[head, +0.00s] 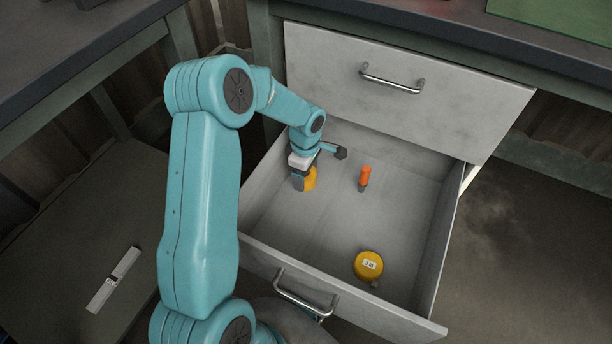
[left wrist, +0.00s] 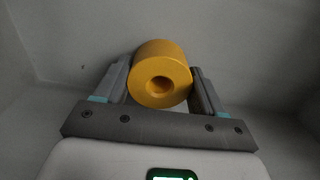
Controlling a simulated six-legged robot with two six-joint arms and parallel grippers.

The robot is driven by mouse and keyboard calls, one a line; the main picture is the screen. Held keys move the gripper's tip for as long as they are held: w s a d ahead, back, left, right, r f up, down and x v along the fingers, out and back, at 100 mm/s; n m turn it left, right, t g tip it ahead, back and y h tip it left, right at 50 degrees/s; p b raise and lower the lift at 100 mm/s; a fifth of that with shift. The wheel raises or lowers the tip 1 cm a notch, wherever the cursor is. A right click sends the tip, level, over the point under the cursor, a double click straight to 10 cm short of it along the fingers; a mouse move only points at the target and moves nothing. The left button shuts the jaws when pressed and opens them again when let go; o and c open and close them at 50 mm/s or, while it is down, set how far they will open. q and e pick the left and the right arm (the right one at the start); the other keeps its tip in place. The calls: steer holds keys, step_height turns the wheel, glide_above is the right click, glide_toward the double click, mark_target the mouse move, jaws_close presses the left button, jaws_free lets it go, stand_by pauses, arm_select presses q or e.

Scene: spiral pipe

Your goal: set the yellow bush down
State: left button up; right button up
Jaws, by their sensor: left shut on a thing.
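The yellow bush (left wrist: 160,72) is a short thick ring with a round hole facing the camera in the left wrist view. My left gripper (left wrist: 161,84) has one finger on each side of it and is shut on it. In the head view the bush (head: 310,180) shows beside my left gripper (head: 304,178), inside the open drawer (head: 402,207), near its left wall. The gripper hides part of the bush. I cannot tell whether the bush touches the drawer floor. My right gripper is not in view.
An orange-handled tool (head: 365,177) stands or lies right of my left gripper in the drawer. A yellow tape measure (head: 368,265) lies near the drawer's front. The drawer floor between them is clear. A closed drawer (head: 405,95) is above. A pale level-like bar (head: 114,279) lies at left.

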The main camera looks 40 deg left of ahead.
arm_select(q)
steer(key=shift+r, duration=0.15)
steer(key=shift+f, duration=0.25)
steer(key=o, duration=1.5)
steer(key=shift+r, duration=0.1)
steer(key=shift+o, duration=0.2)
